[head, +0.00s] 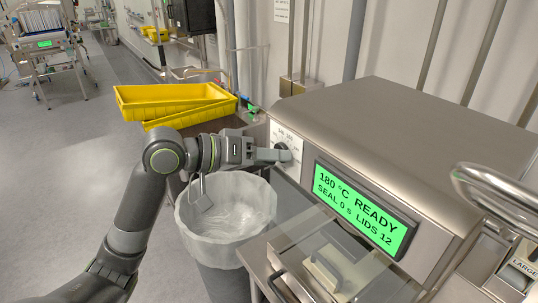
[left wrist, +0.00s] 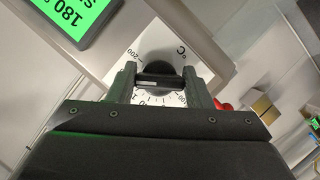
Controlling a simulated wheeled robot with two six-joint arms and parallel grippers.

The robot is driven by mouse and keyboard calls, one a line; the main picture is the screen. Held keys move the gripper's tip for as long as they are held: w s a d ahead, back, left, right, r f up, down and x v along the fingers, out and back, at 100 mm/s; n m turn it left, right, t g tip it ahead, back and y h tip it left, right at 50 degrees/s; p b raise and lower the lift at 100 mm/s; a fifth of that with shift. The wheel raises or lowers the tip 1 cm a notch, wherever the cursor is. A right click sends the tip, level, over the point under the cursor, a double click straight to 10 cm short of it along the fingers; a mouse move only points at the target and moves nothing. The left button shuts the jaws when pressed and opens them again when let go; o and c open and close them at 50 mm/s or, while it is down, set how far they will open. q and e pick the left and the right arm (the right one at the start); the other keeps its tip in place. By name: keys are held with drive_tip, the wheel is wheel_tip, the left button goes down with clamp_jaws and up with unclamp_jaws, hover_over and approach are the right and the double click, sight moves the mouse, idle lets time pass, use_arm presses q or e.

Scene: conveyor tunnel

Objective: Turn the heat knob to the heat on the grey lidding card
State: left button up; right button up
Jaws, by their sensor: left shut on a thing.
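The heat knob (head: 283,153) is a dark round knob on a white dial plate (head: 284,137) at the left end of the steel sealing machine. My left gripper (head: 266,154) reaches it from the left and is shut on it. In the left wrist view the knob (left wrist: 160,67) sits between the two fingers of the gripper (left wrist: 160,85), with scale marks around it. The green display (head: 360,208) reads 180 °C READY, SEAL 0 s, LIDS 12. The grey lidding card is not clearly visible. My right gripper is not in view.
A lined waste bin (head: 232,190) stands below my left forearm. Yellow trays (head: 170,100) are stacked behind it. A curved metal handle (head: 490,185) and a label reading LARGE are at the right. Open floor lies at the left.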

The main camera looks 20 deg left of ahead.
use_arm(q)
drive_tip(key=n+h+p, duration=0.1)
drive_tip(key=n+p, duration=0.1)
drive_tip(key=p, duration=0.1)
drive_tip(key=shift+r+g, duration=0.15)
drive_tip(key=shift+g, duration=0.15)
drive_tip(key=shift+n+h+p, duration=0.7)
drive_tip(key=shift+n+p, duration=0.4)
drive_tip(key=shift+n, duration=0.3)
drive_tip(key=shift+f, duration=0.2)
drive_tip(key=o, duration=1)
drive_tip(key=shift+a, duration=0.1)
